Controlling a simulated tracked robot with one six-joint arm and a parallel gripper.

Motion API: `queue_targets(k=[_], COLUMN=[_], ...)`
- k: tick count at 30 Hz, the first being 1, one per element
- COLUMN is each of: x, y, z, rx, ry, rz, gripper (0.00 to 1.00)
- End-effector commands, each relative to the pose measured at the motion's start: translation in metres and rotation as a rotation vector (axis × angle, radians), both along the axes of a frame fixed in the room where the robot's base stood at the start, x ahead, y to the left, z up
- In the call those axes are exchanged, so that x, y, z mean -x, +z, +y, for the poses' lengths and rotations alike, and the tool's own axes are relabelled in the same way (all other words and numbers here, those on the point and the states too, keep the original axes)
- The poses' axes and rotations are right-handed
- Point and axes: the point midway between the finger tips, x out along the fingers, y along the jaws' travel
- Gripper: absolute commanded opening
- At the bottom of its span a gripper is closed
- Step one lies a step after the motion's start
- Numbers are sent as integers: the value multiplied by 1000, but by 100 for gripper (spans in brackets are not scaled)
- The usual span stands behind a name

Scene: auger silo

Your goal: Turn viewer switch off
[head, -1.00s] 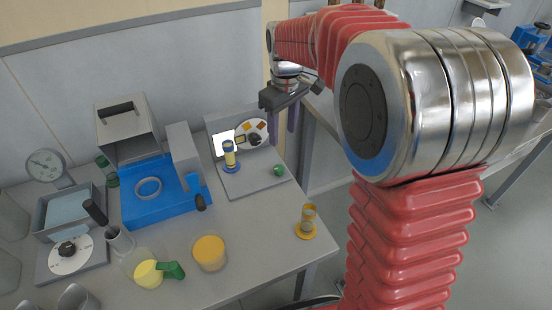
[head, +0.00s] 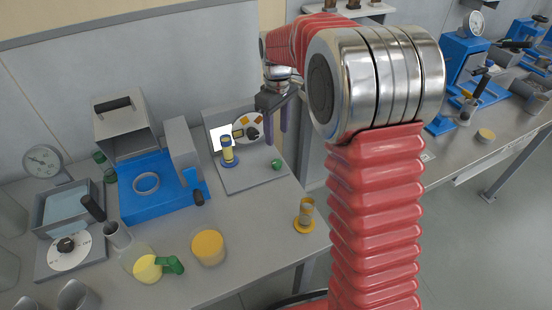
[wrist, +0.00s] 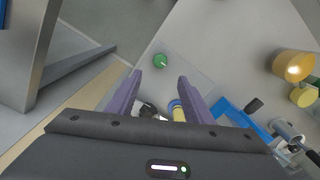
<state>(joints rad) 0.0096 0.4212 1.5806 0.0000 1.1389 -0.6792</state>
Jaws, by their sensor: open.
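The viewer (head: 243,182) is a grey unit on the bench with a lit white panel and an upright back plate. A round white dial (head: 239,131) with orange patches and a black knob (head: 252,134) is on its back plate. A small green knob (head: 276,164) sits on its base; it also shows in the wrist view (wrist: 160,61). I cannot tell which knob is the switch. My gripper (head: 275,136) is open and empty, its purple fingers pointing down in front of the dial's right side. In the wrist view my gripper (wrist: 160,79) has the black knob partly hidden below its fingers.
A blue-and-yellow cylinder (head: 228,152) stands on the viewer's base, close to my gripper. A blue device (head: 150,195) is to its left. An amber cylinder (head: 305,213) stands near the bench's right edge.

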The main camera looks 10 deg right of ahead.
Motion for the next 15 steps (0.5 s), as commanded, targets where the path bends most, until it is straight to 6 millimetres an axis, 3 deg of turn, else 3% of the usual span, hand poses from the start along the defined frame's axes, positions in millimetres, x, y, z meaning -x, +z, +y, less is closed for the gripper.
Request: queue_targets(k=[15], x=[1], y=[-79], z=[0], rx=[0], ry=[-1], rz=[4], gripper=[47])
